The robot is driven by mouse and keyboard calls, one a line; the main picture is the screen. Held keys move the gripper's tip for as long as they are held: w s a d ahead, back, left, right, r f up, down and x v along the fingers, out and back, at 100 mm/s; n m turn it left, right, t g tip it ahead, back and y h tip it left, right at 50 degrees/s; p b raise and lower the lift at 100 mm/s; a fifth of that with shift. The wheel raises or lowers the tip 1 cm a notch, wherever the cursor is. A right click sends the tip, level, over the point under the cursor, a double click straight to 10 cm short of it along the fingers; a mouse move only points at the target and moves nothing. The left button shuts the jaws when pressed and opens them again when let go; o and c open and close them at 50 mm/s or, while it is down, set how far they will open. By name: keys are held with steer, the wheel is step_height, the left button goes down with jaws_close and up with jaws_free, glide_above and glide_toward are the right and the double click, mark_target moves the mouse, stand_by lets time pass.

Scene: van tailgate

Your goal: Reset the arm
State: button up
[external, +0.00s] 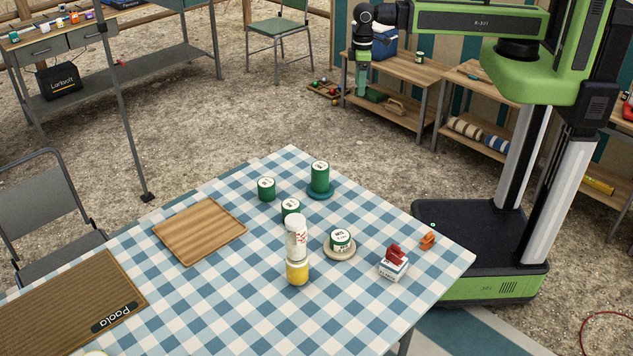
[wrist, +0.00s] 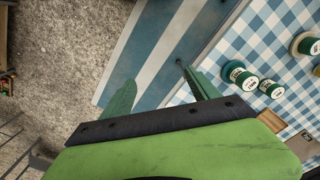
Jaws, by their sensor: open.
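My arm reaches left from its column at the top of the external view. My gripper (external: 362,88) hangs pointing down, high up and well behind the checked table (external: 215,325), apart from everything on it. In the wrist view my gripper (wrist: 158,84) shows its two green fingers spread wide with nothing between them. Beyond them lie a blue and white striped mat and the table's edge. Green tins (wrist: 238,74) stand on the table at the right of the wrist view.
The table holds several green tins (external: 266,189), a white container on a yellow one (external: 297,272), a wooden tray (external: 200,231), a brown mat (external: 65,310), a red-topped white box (external: 393,270) and an orange item (external: 427,240). Wooden benches (external: 405,65) stand behind my gripper.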

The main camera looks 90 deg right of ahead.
steer(key=shift+s+d, duration=0.45)
steer(key=shift+d, duration=0.05)
steer(key=shift+f+b, duration=0.5)
stand_by(0.5)
